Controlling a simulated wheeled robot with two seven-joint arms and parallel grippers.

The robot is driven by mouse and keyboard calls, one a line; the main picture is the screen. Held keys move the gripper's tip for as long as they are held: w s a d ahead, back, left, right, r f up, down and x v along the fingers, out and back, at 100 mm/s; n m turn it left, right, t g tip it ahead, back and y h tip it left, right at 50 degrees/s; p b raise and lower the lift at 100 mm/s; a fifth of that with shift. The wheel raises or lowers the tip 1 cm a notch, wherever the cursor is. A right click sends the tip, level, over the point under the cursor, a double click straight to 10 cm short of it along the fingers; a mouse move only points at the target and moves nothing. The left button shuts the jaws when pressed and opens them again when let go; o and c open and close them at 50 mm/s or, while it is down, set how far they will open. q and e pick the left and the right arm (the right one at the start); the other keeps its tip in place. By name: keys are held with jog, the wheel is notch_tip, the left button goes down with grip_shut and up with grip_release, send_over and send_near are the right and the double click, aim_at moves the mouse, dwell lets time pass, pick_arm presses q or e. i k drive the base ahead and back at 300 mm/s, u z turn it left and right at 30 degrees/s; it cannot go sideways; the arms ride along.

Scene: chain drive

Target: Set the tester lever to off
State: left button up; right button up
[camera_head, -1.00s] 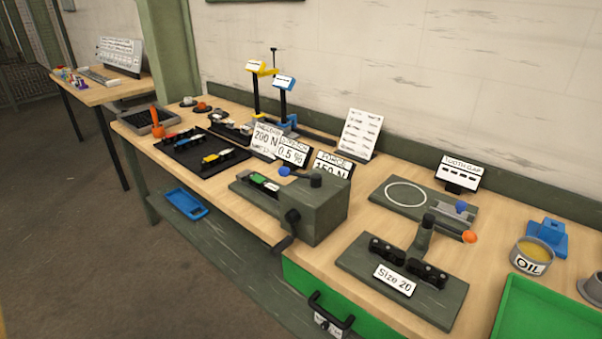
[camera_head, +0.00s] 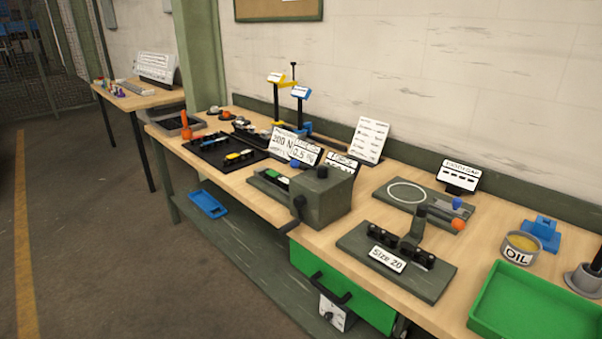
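A grey block-shaped machine (camera_head: 325,200) stands at the front edge of the workbench, with a low bed holding green and white pieces (camera_head: 277,181) on its left. A blue knob (camera_head: 295,164) shows at its upper back left, a dark knob (camera_head: 321,172) on its top and a dark crank handle (camera_head: 290,227) at its front. Display signs reading 200 N (camera_head: 284,139) and 0.5 % (camera_head: 304,151) stand behind it; a third sign (camera_head: 342,163) is partly hidden. I cannot tell for sure which part is the tester lever or its setting. Neither gripper is in view.
A grey Size 20 fixture (camera_head: 436,281), a plate with a white ring (camera_head: 383,198), an oil tin (camera_head: 518,247) and a green tray (camera_head: 483,319) occupy the right side. A black mat (camera_head: 214,157) lies left. A green drawer (camera_head: 372,309) is below. Floor at left is clear.

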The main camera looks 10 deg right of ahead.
aim_at(322, 171)
jog(key=z, duration=0.15)
jog(key=i, duration=0.85)
jog(key=u, duration=0.2)
